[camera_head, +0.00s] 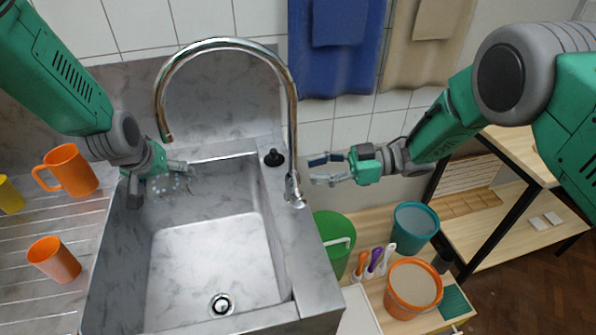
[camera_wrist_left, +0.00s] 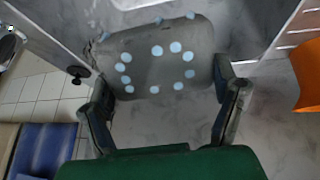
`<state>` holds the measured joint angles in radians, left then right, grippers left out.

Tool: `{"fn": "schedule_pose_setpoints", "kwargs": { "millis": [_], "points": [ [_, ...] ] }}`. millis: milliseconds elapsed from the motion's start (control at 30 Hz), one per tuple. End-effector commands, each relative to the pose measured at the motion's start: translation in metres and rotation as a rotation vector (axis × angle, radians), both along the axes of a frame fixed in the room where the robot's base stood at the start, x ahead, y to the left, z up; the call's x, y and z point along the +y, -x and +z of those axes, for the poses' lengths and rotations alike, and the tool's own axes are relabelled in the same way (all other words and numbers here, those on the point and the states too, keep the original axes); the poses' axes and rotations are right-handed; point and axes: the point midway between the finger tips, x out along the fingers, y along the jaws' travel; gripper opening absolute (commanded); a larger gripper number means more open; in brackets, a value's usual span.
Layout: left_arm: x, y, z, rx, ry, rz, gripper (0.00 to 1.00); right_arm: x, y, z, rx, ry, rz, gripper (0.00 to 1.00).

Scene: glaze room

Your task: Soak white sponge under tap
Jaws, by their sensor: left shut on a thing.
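My left gripper (camera_head: 178,178) is over the left part of the sink (camera_head: 210,245), just below the tap's spout. In the left wrist view it is shut on a sponge (camera_wrist_left: 155,58), which looks grey with a ring of pale blue spots and spans between both fingers. In the head view the sponge is hard to tell from the sink wall; only pale dots show. The chrome tap (camera_head: 222,42) arches over the sink, and no water stream is visible. Its handle (camera_head: 293,190) is on the sink's right rim. My right gripper (camera_head: 322,169) is open and empty, right of the handle.
An orange mug (camera_head: 70,170) and an orange cup (camera_head: 54,260) are on the ribbed drainboard at left, with a yellow cup (camera_head: 9,196). A black knob (camera_head: 273,158) is on the sink's back right rim. Green, teal and orange buckets (camera_head: 413,288) stand at lower right.

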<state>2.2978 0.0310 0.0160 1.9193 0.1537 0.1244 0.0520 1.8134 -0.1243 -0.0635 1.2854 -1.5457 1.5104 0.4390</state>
Motion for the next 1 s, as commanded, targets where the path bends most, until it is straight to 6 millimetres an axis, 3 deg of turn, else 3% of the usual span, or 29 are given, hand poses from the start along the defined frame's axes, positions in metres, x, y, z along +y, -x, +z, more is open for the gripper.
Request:
{"fn": "schedule_pose_setpoints", "kwargs": {
  "millis": [200, 400, 1000],
  "points": [
    [-0.001, 0.0, 0.0, 0.0, 0.0, -0.001, 0.58, -0.045, -0.004, 0.006, 0.0, 0.0, -0.003, 0.3],
    [0.0, 0.0, 0.0, 0.0, 0.0, 0.0, 0.58, -0.064, -0.005, 0.008, 0.0, 0.0, -0.001, 0.3],
    [0.0, 0.0, 0.0, 0.0, 0.0, 0.0, 0.58, -0.067, -0.005, 0.008, 0.0, 0.0, 0.0, 0.3]
  ]
}}
